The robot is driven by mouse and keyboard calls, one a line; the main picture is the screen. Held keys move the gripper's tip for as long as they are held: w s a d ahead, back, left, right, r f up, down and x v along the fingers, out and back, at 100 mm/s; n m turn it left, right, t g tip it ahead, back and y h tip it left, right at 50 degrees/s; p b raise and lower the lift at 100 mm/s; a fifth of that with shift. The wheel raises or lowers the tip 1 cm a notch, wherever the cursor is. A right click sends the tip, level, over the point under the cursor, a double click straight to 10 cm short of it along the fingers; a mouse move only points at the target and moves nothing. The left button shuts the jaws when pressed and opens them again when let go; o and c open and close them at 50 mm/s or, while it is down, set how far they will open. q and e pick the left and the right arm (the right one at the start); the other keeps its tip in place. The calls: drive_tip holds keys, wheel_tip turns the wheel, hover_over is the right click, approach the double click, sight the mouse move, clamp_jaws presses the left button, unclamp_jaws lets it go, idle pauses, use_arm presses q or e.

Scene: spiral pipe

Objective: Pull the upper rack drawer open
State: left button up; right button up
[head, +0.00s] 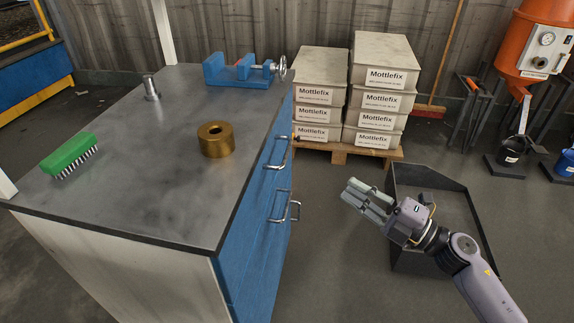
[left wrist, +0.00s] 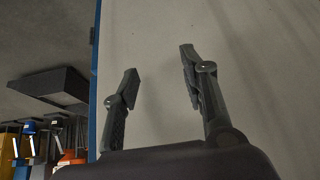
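The rack is a workbench with a grey top (head: 130,190) and a blue front on its right side in the head view. The upper drawer (head: 262,180) has a metal bar handle (head: 277,153). A second handle (head: 286,206) sits below it. Both drawers look shut. My right gripper (head: 358,198) hangs in the air to the right of the drawer fronts, well apart from the handles; its finger gap is unclear. My left gripper (left wrist: 158,63) shows only in the left wrist view, open and empty, before a pale panel (left wrist: 240,50) with a blue edge.
A brass ring (head: 215,140), a green brush (head: 69,155), a metal cylinder (head: 151,88) and a blue vise (head: 238,70) stand on the bench. Boxes (head: 384,78) on a pallet stand behind. A dark open bin (head: 425,180) is beyond my right gripper. Floor before the drawers is clear.

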approach(287, 150)
drive_tip(key=shift+n, duration=0.4)
drive_tip(key=x, duration=1)
drive_tip(key=shift+f, duration=0.25)
drive_tip(key=shift+c, duration=0.2)
clamp_jaws()
